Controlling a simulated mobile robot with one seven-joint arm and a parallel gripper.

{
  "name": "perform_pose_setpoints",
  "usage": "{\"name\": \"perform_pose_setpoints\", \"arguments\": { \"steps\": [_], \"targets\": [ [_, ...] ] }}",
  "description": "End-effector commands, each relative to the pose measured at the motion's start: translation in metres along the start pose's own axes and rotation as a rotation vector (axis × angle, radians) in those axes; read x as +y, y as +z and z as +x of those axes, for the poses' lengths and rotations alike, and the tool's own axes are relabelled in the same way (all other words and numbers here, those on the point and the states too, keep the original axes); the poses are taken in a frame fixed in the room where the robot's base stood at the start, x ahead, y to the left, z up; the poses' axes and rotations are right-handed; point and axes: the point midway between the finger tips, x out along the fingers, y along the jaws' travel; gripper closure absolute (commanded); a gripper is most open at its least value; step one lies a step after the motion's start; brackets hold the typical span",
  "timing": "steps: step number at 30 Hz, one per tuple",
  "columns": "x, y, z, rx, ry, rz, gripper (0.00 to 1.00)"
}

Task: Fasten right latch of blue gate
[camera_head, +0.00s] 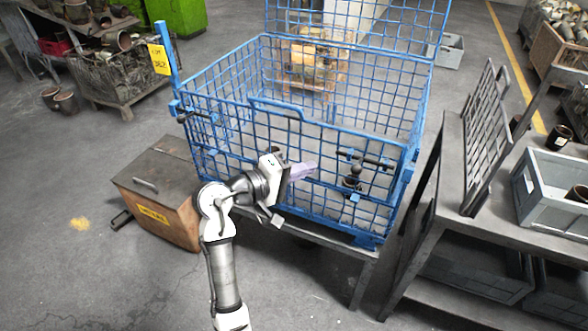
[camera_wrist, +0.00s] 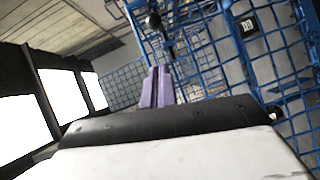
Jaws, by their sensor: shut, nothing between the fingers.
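The blue gate (camera_head: 320,128) is the front mesh panel of a blue wire cage. The right latch (camera_head: 354,172) sits on the right part of the gate, with a dark horizontal bar and a round black knob. A similar dark latch (camera_head: 200,117) is at the left corner. My gripper (camera_head: 312,168) is in front of the gate, left of the right latch and apart from it. In the wrist view its purple fingers (camera_wrist: 159,72) are together and hold nothing. A black knob (camera_wrist: 153,20) shows beyond the fingertips; whether the latch is fastened cannot be told.
The cage stands on a grey table (camera_head: 330,243). A wooden box (camera_head: 160,190) stands on the floor at left. A grey workbench (camera_head: 480,235) with a leaning rack (camera_head: 487,140) and a grey bin (camera_head: 550,212) is at right. The floor in front is mostly clear.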

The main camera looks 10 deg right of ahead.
Motion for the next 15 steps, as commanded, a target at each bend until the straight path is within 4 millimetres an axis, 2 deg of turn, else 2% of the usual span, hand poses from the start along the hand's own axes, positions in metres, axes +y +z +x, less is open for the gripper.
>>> {"name": "perform_pose_setpoints", "arguments": {
  "steps": [1, 6, 15],
  "targets": [
    [0.003, 0.0, 0.012, -0.005, 0.0, -0.003, 1.0],
    [0.003, 0.001, 0.047, -0.004, -0.001, -0.001, 1.0],
    [0.001, 0.026, 0.071, 0.001, 0.001, -0.001, 1.0]
  ]
}}
